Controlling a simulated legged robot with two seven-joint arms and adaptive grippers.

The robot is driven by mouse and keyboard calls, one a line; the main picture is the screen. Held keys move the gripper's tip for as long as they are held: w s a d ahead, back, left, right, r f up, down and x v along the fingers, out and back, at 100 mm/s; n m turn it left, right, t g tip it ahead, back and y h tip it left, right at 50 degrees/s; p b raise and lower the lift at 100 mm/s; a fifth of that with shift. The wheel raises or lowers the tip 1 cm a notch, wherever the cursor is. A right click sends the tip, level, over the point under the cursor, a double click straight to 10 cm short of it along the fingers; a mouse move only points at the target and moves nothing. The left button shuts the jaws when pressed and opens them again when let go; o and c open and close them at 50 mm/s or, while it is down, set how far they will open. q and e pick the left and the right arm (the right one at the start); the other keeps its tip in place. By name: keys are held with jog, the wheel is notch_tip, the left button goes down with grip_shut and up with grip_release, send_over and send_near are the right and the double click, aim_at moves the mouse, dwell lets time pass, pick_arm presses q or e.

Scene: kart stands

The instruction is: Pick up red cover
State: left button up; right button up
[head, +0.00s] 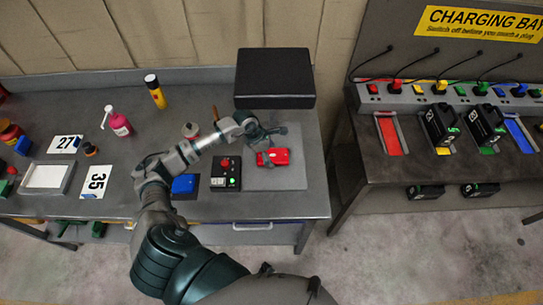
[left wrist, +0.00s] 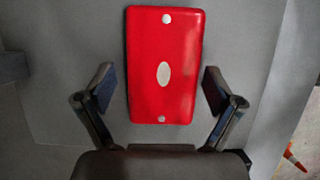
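The red cover (head: 281,156) lies flat on a grey mat (head: 262,181) at the right end of the workbench. In the left wrist view the red cover (left wrist: 163,95) is a rounded rectangle with a white oval in the middle and a small pale dot near each end. My left gripper (head: 262,140) is over the cover in the head view. In the left wrist view my left gripper (left wrist: 160,88) is open, with one finger on each side of the cover's lower half and a gap on both sides. My right gripper is in neither view.
The charging bay table (head: 400,168) is to the right, across a floor gap.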

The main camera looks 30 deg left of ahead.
pick_arm(q)
jog(key=shift+d+r, duration=0.1)
jog(key=shift+d, duration=0.25)
jog(key=c, duration=0.9)
jog(key=shift+c, duration=0.2)
